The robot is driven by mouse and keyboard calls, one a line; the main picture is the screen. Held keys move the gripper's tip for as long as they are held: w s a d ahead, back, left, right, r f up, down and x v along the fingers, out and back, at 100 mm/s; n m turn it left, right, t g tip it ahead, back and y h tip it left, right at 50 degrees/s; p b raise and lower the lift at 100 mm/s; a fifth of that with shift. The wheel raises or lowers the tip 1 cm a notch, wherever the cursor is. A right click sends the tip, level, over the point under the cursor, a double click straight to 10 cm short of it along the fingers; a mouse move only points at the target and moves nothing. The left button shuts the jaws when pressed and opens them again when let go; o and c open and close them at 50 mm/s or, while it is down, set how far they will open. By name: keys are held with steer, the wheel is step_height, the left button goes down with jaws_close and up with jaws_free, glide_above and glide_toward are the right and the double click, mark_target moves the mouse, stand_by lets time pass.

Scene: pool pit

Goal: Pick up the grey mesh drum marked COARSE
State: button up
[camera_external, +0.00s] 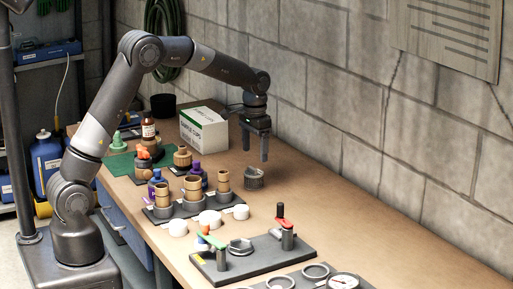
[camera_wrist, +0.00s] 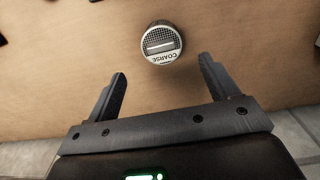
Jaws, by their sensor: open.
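The grey mesh drum marked COARSE (camera_wrist: 161,43) stands on the bench top in the wrist view, with its label facing up and reading COARSE. It also shows in the external view (camera_external: 254,178) as a small grey cylinder on the brown bench, right of the brass pieces. My gripper (camera_wrist: 163,78) is open and empty, its two fingers spread wide. In the wrist view the drum lies just beyond the fingertips, roughly centred between them and not touching either. In the external view my gripper (camera_external: 254,158) points down, above the drum and apart from it.
A dark tray with several brass cylinders (camera_external: 192,186) stands left of the drum. White round caps (camera_external: 210,218) and a dark plate with valve handles (camera_external: 240,262) lie nearer the camera. A white-green box (camera_external: 204,130) stands behind. The block wall (camera_external: 330,110) bounds the bench; bench right of the drum is clear.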

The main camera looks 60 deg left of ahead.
mark_target(254, 175)
step_height(254, 175, down, 9)
steer(key=shift+s+a+f, duration=0.15)
stand_by(0.4)
steer(key=c, duration=1.1)
